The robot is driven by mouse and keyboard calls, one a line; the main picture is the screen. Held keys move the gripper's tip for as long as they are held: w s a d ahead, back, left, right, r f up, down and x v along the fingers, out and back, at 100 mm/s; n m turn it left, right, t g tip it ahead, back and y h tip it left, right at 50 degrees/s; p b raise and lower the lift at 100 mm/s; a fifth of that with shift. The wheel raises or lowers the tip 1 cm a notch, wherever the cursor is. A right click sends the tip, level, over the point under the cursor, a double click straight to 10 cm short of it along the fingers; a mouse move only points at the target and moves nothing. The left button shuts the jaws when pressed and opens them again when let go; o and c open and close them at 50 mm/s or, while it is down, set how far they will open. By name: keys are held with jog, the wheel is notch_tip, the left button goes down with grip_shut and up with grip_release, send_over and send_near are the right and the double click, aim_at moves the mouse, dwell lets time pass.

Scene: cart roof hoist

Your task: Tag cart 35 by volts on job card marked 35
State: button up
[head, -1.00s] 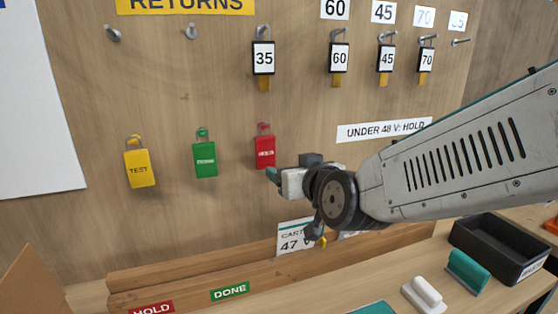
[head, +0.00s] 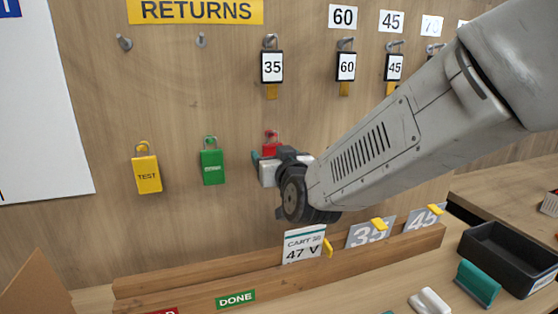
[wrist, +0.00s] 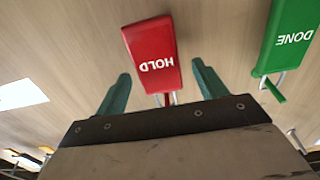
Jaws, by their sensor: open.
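The red HOLD tag (head: 270,143) hangs on the board and is partly hidden behind my gripper (head: 270,160). In the wrist view the HOLD tag (wrist: 150,55) appears upside down between the two teal fingers of my gripper (wrist: 160,75). The fingers are open, with a gap on each side of the tag. The green DONE tag (head: 212,167) and yellow TEST tag (head: 147,175) hang to its left. A white job card (head: 303,245) stands in the wooden rack, reading CART, apparently 35, and 47 V. A black-framed 35 tag (head: 272,67) hangs above.
The wooden rack (head: 190,282) holds grey 35 (head: 370,232) and 45 (head: 424,217) plates and a DONE label (head: 235,299). A black tray (head: 508,258), a teal block (head: 478,284) and a white-handled item (head: 430,302) lie to the right. Numbered tags hang along the top.

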aim_at(273, 146)
jog(key=c, duration=1.2)
jog(key=shift+r, duration=0.1)
jog(key=shift+r, duration=0.3)
jog(key=shift+s+d+r, duration=0.2)
jog(key=shift+s, duration=0.5)
jog(key=shift+s+d+r, duration=0.15)
jog(key=shift+s+d, duration=0.05)
jog(key=shift+s, duration=0.5)
jog(key=shift+s+d+r, duration=0.2)
jog(key=shift+s, duration=0.65)
jog(key=shift+v, duration=2.5)
